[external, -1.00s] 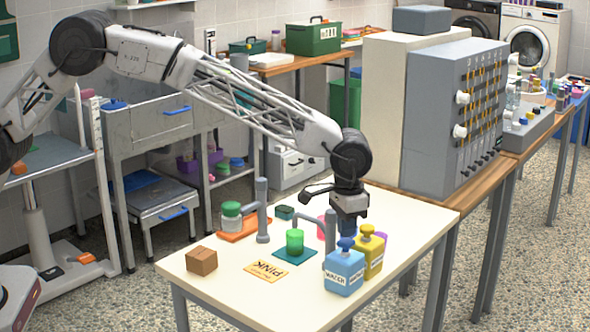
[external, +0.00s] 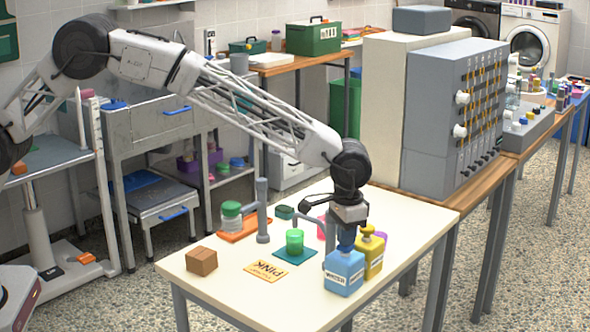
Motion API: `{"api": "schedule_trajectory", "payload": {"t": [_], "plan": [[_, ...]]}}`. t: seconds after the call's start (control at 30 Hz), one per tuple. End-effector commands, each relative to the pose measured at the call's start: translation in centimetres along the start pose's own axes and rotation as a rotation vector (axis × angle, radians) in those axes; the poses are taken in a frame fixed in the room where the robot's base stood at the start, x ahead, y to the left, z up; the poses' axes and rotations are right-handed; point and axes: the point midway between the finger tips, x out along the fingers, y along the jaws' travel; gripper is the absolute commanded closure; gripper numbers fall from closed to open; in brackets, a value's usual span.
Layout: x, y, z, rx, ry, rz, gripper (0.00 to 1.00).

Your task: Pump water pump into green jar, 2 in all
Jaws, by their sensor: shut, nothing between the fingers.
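The water pump (external: 344,273) is a blue bottle labelled WATER, upright at the table's front right. My gripper (external: 346,243) is shut, pointing down directly over its top, and its tips appear to touch the pump head. The head is mostly hidden by the gripper, so I cannot tell how far it is pressed. The green jar (external: 295,242) stands on a dark green mat (external: 293,258) to the left of the pump. A grey spout reaches over near the jar; its contents are hard to make out.
A yellow pump bottle (external: 373,258) stands close behind the water pump, with a purple one partly hidden. A jar with a green lid (external: 231,214) is on an orange mat.

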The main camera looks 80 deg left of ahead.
Motion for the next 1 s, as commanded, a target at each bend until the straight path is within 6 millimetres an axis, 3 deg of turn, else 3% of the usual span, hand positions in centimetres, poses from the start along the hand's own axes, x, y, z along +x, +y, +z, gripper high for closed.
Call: {"api": "schedule_trajectory", "payload": {"t": [0.47, 1.0], "plan": [[0.1, 0.0, 0.0, 0.0, -0.002, -0.001, 1.0], [-2.1, 0.0, 0.0, 0.0, -0.001, 0.0, 1.0]]}}
